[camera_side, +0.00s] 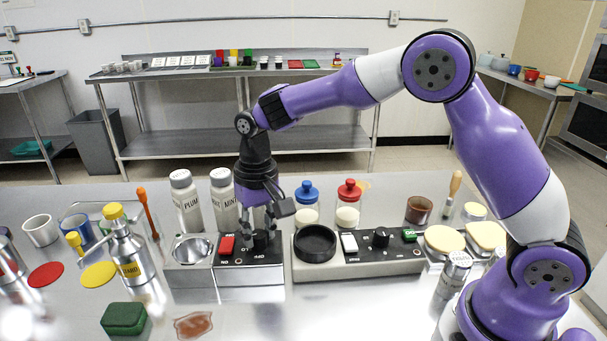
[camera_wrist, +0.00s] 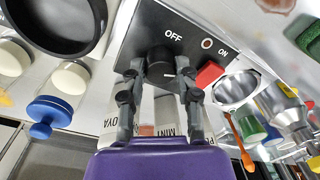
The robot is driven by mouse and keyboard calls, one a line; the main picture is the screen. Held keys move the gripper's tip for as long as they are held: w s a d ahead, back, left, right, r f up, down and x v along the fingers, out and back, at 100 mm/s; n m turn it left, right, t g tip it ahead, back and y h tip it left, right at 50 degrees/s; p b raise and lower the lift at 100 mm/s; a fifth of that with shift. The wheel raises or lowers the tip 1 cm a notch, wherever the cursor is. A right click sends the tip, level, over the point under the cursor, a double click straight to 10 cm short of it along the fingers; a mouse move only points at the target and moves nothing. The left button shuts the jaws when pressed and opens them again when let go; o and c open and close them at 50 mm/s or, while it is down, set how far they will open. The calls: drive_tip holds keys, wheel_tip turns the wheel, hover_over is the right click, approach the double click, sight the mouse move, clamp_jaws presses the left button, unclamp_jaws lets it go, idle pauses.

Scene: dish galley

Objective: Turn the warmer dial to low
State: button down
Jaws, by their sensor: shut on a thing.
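My gripper (camera_side: 261,232) points down over a dark control box (camera_side: 250,268) with a red rocker switch (camera_side: 227,244). Its fingers are closed around a black dial (camera_side: 261,241) on that box. In the wrist view the fingers (camera_wrist: 160,82) sit on either side of the dial (camera_wrist: 160,62), which has a short white mark on it. "OFF" and "ON" are printed on the panel near it. A second black dial (camera_side: 381,237) is on the long grey unit to the right. I cannot read which dial is labelled warmer, nor a "low" mark.
The grey unit (camera_side: 345,270) holds a black round dish (camera_side: 314,243), a white switch (camera_side: 349,243) and a green switch (camera_side: 409,235). A metal bowl (camera_side: 193,249) sits left of the red switch. White bottles (camera_side: 186,200) stand behind.

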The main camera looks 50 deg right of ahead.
sight(261, 232)
idle(0.3)
drive_tip(key=c, duration=0.6)
unclamp_jaws()
drive_tip(key=shift+s+d+r, duration=0.1)
drive_tip(key=shift+d+r, duration=0.05)
drive_tip(key=shift+r, duration=2.85)
drive_tip(key=shift+d+r, duration=0.15)
drive_tip(key=shift+r, duration=2.85)
